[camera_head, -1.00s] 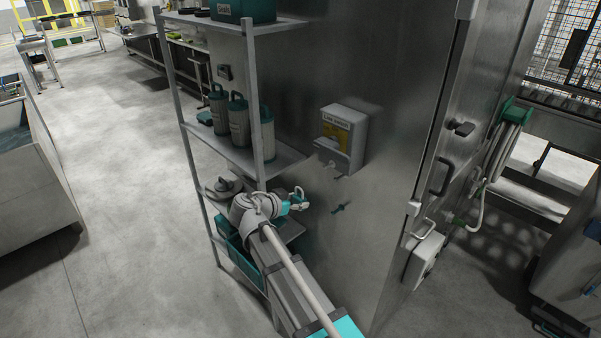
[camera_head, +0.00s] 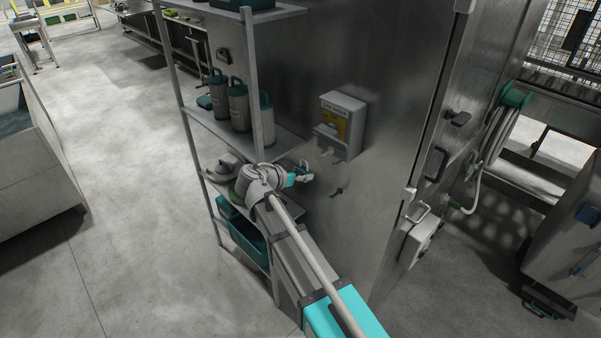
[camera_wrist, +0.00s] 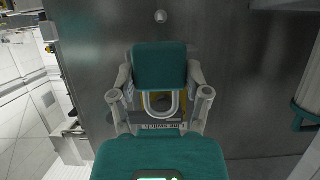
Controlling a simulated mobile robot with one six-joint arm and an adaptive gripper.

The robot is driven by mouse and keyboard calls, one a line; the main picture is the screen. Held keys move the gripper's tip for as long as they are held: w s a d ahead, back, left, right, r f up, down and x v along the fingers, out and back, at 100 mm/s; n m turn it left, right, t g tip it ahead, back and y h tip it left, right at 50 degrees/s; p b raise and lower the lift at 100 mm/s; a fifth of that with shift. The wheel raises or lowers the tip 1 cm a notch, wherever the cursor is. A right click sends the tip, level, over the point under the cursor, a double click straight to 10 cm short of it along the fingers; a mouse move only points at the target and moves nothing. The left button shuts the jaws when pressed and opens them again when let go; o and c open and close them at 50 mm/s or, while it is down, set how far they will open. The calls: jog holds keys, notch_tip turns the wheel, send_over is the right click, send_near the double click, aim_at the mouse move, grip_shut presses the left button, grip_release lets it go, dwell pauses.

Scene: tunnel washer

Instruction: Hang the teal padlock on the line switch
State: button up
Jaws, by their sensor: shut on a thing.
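The line switch (camera_head: 341,121) is a pale box with a yellow plate and a pale protruding part at its lower front, fixed to the metal wall. My gripper (camera_head: 302,175) is below and left of it in the head view, apart from it. In the wrist view my gripper (camera_wrist: 160,88) is shut on the teal padlock (camera_wrist: 160,65). The padlock's pale shackle (camera_wrist: 159,112) points toward the bottom of that view. The yellow plate shows behind the shackle, partly hidden by it and the padlock. In the head view the padlock is too small to make out clearly.
A metal shelf rack (camera_head: 262,90) with teal-lidded canisters (camera_head: 239,105) stands left of the switch, close to my arm. A door with a dark handle (camera_head: 436,164) and a hose reel (camera_head: 500,125) are to the right. The floor (camera_head: 120,200) at left is clear.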

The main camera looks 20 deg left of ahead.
jog(key=shift+w, duration=0.2)
jog(key=r+b+x, duration=0.1)
jog(key=r+x, duration=0.1)
jog(key=x, duration=0.7)
jog(key=shift+w+d, duration=0.2)
jog(key=shift+w, duration=0.1)
dwell(1.2)
dwell(0.7)
jog(key=o, duration=1.3)
jog(key=shift+c, duration=0.2)
jog(key=shift+r, duration=0.1)
